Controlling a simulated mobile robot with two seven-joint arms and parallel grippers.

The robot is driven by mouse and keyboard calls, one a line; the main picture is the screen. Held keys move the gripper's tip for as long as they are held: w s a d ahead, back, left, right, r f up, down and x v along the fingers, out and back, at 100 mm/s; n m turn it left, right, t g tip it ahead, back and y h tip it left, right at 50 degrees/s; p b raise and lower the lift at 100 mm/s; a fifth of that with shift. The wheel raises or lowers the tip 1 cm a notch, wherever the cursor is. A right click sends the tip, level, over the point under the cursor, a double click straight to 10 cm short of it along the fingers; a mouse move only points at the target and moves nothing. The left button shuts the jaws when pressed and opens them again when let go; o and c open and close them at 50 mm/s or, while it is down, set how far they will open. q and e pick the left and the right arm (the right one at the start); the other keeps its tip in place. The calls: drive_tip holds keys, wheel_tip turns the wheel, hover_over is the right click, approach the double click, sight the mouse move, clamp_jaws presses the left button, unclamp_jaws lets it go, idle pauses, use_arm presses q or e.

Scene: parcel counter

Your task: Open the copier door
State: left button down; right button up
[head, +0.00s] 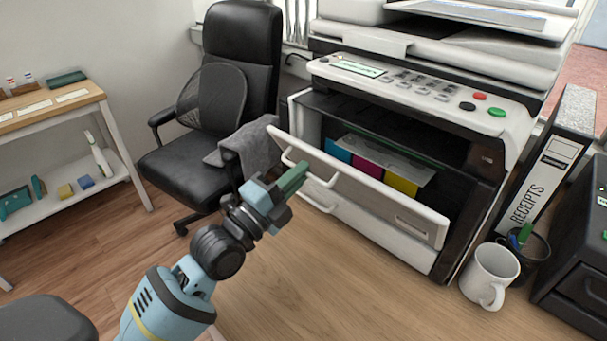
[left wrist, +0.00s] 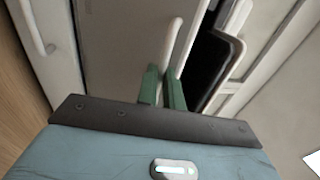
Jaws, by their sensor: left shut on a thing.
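The copier (head: 440,80) stands on the counter with its front door (head: 365,185) tilted outward and down, partly open. Cyan, magenta and yellow cartridges (head: 368,169) show in the opening behind it. The door also shows in the left wrist view (left wrist: 115,50). My left gripper (head: 296,176) is at the left part of the door, its green fingers shut on the white door handle (left wrist: 173,45). The fingers stand on either side of the handle bar in the left wrist view. My right gripper is not in view.
A white mug (head: 489,277), a pen cup (head: 527,246) and a receipts binder (head: 548,165) stand to the right of the copier. A black office chair (head: 210,110) is behind on the left. The wooden counter (head: 330,290) in front of the door is clear.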

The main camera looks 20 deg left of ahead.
use_arm(q)
drive_tip(key=shift+s+f, duration=0.2)
drive_tip(key=shift+f, duration=0.15)
drive_tip(key=shift+a+f, duration=0.1)
drive_tip(key=c, duration=1.6)
unclamp_jaws()
drive_tip(key=shift+o, duration=0.2)
drive_tip(key=shift+s, duration=0.1)
drive_tip(key=v, duration=0.7)
drive_tip(key=shift+s+b, duration=0.3)
drive_tip(key=shift+b, duration=0.15)
drive_tip(key=shift+a, duration=0.15)
